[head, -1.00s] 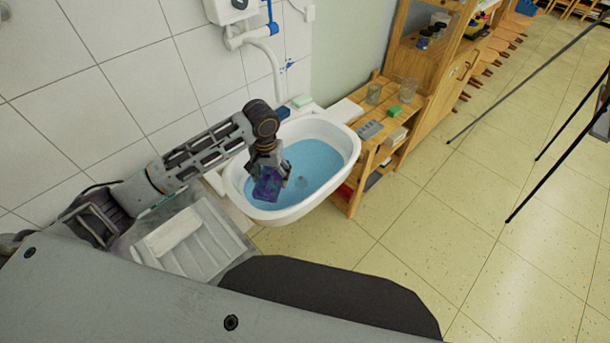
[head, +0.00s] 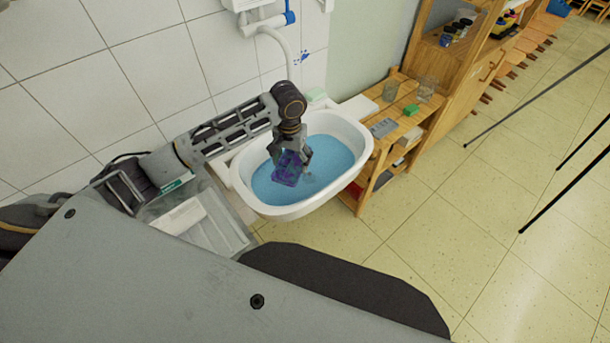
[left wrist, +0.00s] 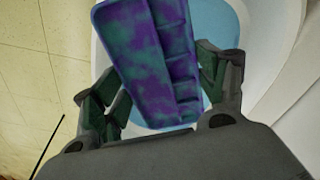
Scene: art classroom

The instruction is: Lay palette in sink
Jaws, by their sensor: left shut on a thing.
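The palette (head: 287,170) is purple with teal blotches and has a row of stepped wells along one side in the left wrist view (left wrist: 150,55). My left gripper (head: 292,155) is shut on the palette, and its fingers show on both sides of it in the left wrist view (left wrist: 160,95). The gripper points down over the sink (head: 352,175), a white basin with a blue inside. The palette is tilted and lies within the basin's outline; I cannot tell whether it touches the bottom. My right gripper is not in view.
A grey ribbed draining board (head: 225,226) with a pale block lies left of the sink. A wooden shelf (head: 398,138) with jars, a green sponge (head: 411,109) and a grey item stands to the right. Thin black stand legs (head: 560,190) cross the open floor at the far right.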

